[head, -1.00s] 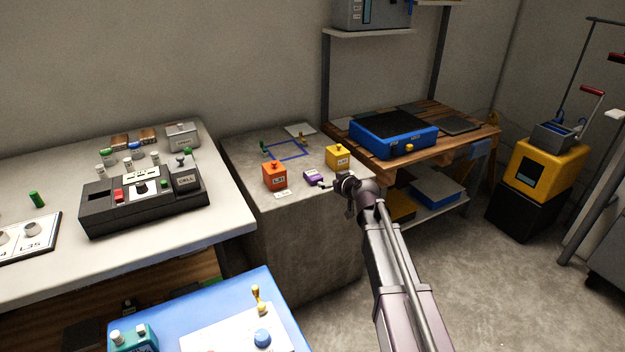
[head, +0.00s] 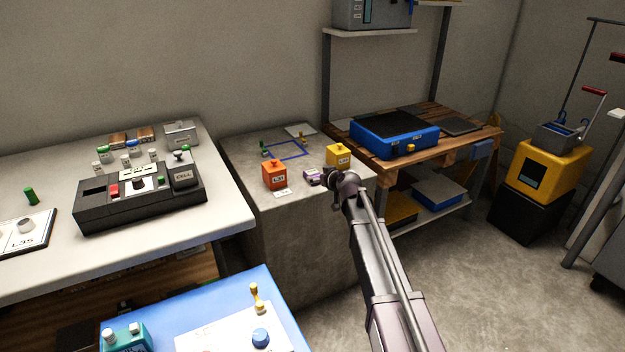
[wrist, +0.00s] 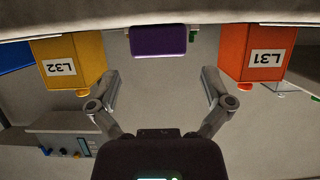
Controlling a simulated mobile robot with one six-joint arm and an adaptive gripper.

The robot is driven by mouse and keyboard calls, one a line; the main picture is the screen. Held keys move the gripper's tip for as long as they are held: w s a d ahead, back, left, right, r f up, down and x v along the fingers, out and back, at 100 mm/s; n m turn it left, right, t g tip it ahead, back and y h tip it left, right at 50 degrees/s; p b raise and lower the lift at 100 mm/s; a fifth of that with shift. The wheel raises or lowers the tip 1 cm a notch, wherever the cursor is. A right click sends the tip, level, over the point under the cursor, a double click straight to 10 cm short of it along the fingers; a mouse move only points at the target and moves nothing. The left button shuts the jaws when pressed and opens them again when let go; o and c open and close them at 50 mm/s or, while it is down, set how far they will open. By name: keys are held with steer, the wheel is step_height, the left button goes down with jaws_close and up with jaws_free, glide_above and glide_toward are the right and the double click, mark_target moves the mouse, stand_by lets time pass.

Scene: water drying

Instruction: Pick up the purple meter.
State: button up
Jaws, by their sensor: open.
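The purple meter (head: 312,177) is a small block lying on the grey stone block, near its front edge. In the wrist view the purple meter (wrist: 159,41) is at the top middle, ahead of my fingers and centred between them. My gripper (wrist: 166,78) is open and empty, with its fingers spread wider than the meter. In the head view my gripper (head: 326,176) is close to the meter's right side and hides part of it.
An orange box labelled L31 (head: 274,176) stands left of the meter and a yellow box labelled L32 (head: 338,155) stands behind it to the right. A white label (head: 281,194) lies near the front edge. A blue square outline (head: 287,149) marks clear surface behind.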

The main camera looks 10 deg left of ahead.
mark_target(314, 174)
steer(key=shift+b+x, duration=1)
steer(key=shift+x, duration=1.6)
steer(key=c, duration=1.1)
